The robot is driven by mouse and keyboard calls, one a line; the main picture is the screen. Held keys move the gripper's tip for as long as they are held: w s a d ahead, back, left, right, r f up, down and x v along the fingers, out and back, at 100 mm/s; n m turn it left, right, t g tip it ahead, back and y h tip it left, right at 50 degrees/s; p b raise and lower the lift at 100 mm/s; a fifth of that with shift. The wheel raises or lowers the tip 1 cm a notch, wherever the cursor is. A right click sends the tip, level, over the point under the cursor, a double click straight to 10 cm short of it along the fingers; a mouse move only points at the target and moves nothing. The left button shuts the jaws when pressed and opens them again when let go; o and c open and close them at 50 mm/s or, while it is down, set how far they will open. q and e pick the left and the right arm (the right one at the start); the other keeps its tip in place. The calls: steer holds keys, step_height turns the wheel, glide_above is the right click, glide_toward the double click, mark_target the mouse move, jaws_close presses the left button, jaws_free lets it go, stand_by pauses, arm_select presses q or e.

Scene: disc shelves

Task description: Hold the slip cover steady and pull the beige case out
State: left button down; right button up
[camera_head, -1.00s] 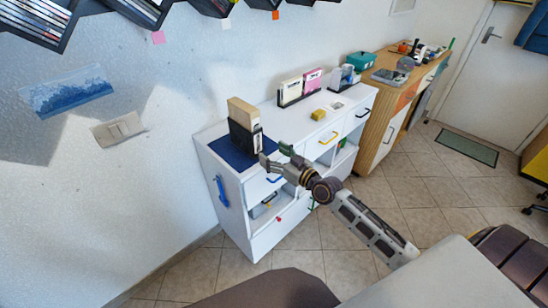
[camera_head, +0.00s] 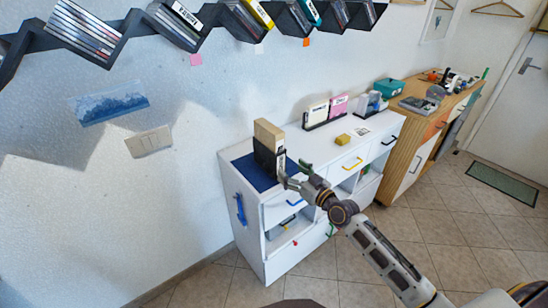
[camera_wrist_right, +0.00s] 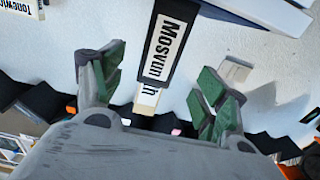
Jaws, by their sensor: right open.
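The black slip cover (camera_head: 265,158) stands upright on the blue mat (camera_head: 254,176) on the white cabinet. The beige case (camera_head: 268,134) sticks out of its top. My right gripper (camera_head: 294,174) is open and empty, beside the labelled spine. In the right wrist view, the scene looks upside down: the slip cover (camera_wrist_right: 171,42) with its white label is ahead, between and beyond the spread green-padded fingers (camera_wrist_right: 160,85). The beige case (camera_wrist_right: 147,96) shows below it there, with part of its lettering. My left gripper is not in view.
The white cabinet top (camera_head: 309,144) is clear around a yellow block (camera_head: 343,139). Other cases (camera_head: 325,111) stand in holders behind it. A zigzag disc shelf (camera_head: 180,24) hangs above on the wall. A wooden cabinet (camera_head: 405,156) stands to the right.

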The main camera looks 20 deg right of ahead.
mark_target(281, 162)
steer(key=shift+x, duration=2.4)
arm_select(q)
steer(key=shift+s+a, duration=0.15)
arm_select(e)
steer(key=shift+x, duration=3.35)
